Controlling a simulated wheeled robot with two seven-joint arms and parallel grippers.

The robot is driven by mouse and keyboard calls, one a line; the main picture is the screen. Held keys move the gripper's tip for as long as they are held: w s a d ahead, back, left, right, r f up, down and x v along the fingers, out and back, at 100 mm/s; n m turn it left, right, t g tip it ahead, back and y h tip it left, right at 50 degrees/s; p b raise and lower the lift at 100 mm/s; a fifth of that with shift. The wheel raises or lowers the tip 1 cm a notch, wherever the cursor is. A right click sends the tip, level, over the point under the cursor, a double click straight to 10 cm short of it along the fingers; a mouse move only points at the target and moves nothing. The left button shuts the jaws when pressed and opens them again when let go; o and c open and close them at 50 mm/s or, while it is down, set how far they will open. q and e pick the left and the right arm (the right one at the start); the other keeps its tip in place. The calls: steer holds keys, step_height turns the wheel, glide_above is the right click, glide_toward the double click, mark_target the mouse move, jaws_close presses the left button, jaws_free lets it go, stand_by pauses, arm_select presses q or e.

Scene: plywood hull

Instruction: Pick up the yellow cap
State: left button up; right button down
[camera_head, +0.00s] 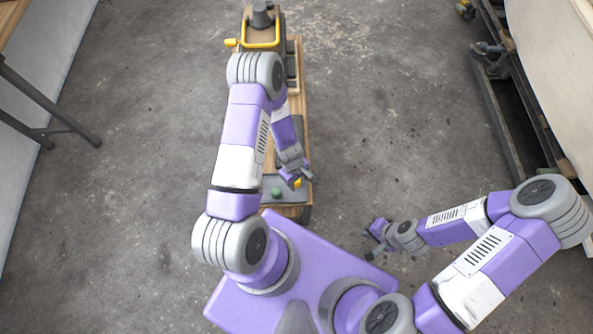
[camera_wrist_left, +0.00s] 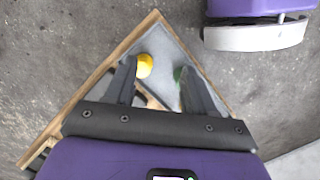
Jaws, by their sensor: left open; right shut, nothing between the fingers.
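The yellow cap (camera_head: 298,183) is a small round thing at the near end of a narrow wooden bench, partly covered by my left gripper. In the left wrist view the yellow cap (camera_wrist_left: 146,65) shows beside the tip of the left-hand finger, towards the gap between the fingers. My left gripper (camera_head: 300,177) is open above the bench end, and its spread fingers (camera_wrist_left: 157,74) show in the wrist view with nothing held. Whether a finger touches the cap cannot be told. My right gripper (camera_head: 374,239) is shut and empty, off to the right of the bench.
A green piece (camera_head: 276,192) lies on the grey surface (camera_wrist_left: 165,42) at the bench end, by the other finger (camera_wrist_left: 178,73). A yellow-handled machine (camera_head: 261,32) stands at the bench's far end. A dark rack (camera_head: 500,110) is at right. Open concrete floor lies between.

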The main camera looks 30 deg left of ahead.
arm_select(q)
steer(key=w+a+f+n+b, duration=0.1)
steer(key=f+n, duration=0.1)
steer(key=w+a+f+n+b, duration=0.1)
steer(key=w+f, duration=0.1)
steer(key=w+a+f+n+b, duration=0.1)
steer(key=a+f+n, duration=0.1)
steer(key=shift+w+f+n, duration=0.15)
steer(key=shift+f+n, duration=0.15)
steer(key=shift+w+f+b, duration=0.1)
steer(key=shift+f+b, duration=0.2)
steer(key=shift+f, duration=0.05)
steer(key=f+b, duration=0.1)
steer(key=f, duration=0.1)
steer(key=f+b, duration=0.1)
steer(key=f, duration=0.1)
steer(key=d+f+b, duration=0.1)
steer(key=f, duration=0.2)
steer(key=shift+r, duration=0.1)
arm_select(e)
step_height(320, 180, down, 8)
arm_select(q)
steer(key=shift+c, duration=0.3)
arm_select(e)
steer(key=shift+w, duration=0.1)
arm_select(q)
steer(key=shift+a, duration=0.1)
steer(key=c, duration=0.7)
